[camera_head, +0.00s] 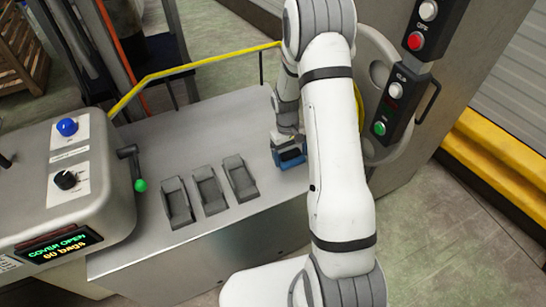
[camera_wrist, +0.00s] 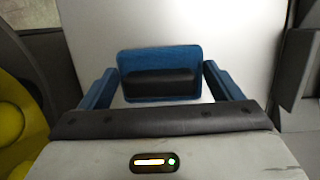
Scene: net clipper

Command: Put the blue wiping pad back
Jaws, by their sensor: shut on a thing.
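The blue wiping pad (camera_wrist: 123,62) is a blue rectangle with a dark block across its middle, seen ahead of my gripper in the wrist view. My gripper (camera_wrist: 160,78) has its two blue fingers on either side of the pad and is shut on it. In the head view my gripper (camera_head: 288,150) is low over the right part of the grey metal worktop, beside my white arm. There the blue of pad and fingers runs together, and whether the pad touches the worktop is unclear. Three grey cradles (camera_head: 209,190) stand in a slanted row left of the gripper.
The grey worktop (camera_head: 255,215) is clear around the cradles. A machine housing (camera_head: 100,205) with a blue button, a green-knobbed lever and a "COVER OPEN 60 bags" display stands at left. A yellow rail (camera_head: 190,66) runs behind. A button panel (camera_head: 405,90) stands right of my arm.

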